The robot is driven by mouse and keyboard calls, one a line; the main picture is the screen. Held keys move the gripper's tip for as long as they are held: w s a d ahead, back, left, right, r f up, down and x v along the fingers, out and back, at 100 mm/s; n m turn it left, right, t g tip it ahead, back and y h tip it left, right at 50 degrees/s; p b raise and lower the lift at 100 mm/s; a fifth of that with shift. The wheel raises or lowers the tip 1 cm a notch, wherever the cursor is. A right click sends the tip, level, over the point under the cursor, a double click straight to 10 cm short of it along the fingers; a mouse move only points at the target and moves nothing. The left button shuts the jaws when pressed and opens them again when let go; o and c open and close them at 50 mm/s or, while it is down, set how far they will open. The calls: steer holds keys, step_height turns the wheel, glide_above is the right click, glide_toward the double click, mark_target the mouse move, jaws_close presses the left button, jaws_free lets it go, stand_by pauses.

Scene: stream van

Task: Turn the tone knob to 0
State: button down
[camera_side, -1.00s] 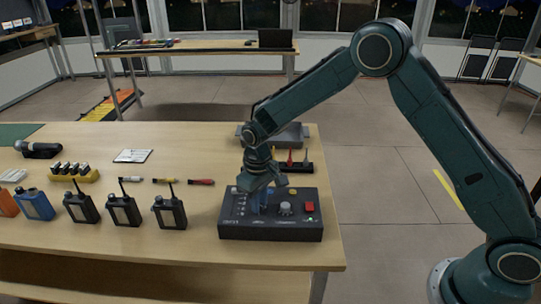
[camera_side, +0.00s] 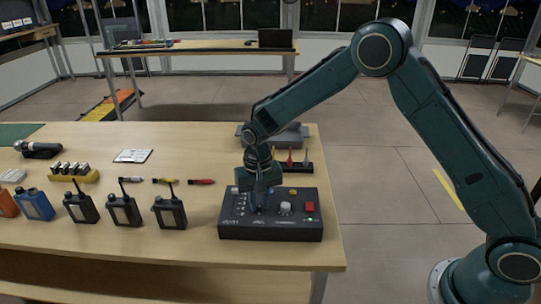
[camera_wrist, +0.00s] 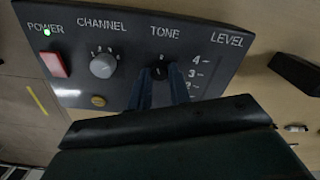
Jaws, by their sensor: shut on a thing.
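The dark control box (camera_side: 270,232) stands near the right end of the table. In the wrist view its panel (camera_wrist: 130,18) carries the labels POWER, CHANNEL, TONE and LEVEL. The dark tone knob (camera_wrist: 159,72) sits under the word TONE, with a small mark above it that looks like a 0. My gripper (camera_wrist: 160,90) has its two blue fingers on either side of this knob and is shut on it. In the side view my gripper (camera_side: 259,202) points down onto the box, and the fingers hide most of the knob.
The grey channel knob (camera_wrist: 103,65), the red power switch (camera_wrist: 54,64) with a lit green lamp, and a yellow button (camera_wrist: 98,101) are close to my fingers. The level scale (camera_wrist: 196,74) is on the other side. Several radios (camera_side: 124,211) stand to the left on the table.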

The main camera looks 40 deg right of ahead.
mark_target(259, 205)
steer(key=m, duration=0.5)
stand_by(0.4)
steer(key=c, duration=1.3)
jaws_free()
steer(key=shift+r, duration=0.15)
step_height(259, 205, up, 14)
steer(key=shift+f, duration=0.2)
steer(key=shift+d+r, duration=0.1)
